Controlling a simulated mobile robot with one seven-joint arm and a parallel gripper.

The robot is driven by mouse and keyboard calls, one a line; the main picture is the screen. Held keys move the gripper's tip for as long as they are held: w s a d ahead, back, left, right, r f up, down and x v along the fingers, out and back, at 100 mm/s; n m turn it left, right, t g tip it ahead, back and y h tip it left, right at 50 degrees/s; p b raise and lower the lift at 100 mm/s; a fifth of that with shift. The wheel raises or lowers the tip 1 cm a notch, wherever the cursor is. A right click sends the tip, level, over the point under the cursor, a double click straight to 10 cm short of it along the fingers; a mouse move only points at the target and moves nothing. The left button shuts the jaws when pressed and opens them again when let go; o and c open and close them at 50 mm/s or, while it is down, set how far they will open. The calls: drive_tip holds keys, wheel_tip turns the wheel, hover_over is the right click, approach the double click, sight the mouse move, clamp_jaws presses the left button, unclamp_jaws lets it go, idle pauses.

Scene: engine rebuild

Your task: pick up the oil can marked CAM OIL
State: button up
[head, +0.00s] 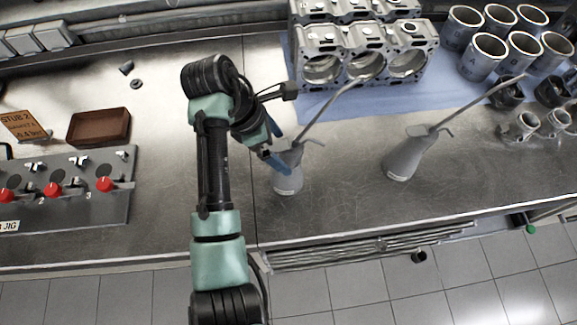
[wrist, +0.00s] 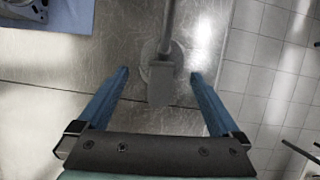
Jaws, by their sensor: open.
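Two grey oil cans with long thin spouts stand upright on the metal bench in the head view. The left oil can (head: 288,182) has a small label low on its body. The right oil can (head: 402,160) also has a small label. I cannot read either label, so I cannot tell which is CAM OIL. My gripper (head: 278,148) is open at the left can, its blue fingers near the can's upper part. In the wrist view, a can (wrist: 160,82) shows between the spread fingers of my gripper (wrist: 159,74), with a visible gap on each side.
An engine block (head: 365,55) on a blue mat (head: 315,103) stands behind the cans. Several metal cylinders (head: 483,57) stand at the back right. A jig plate with red knobs (head: 80,215) and a brown tray (head: 99,126) are at left. The bench's front edge is close to the cans.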

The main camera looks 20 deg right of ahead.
drive_tip(key=shift+p+x, duration=0.65)
drive_tip(key=shift+x, duration=2.55)
drive_tip(key=shift+a, duration=0.15)
drive_tip(key=shift+c, duration=0.2)
clamp_jaws()
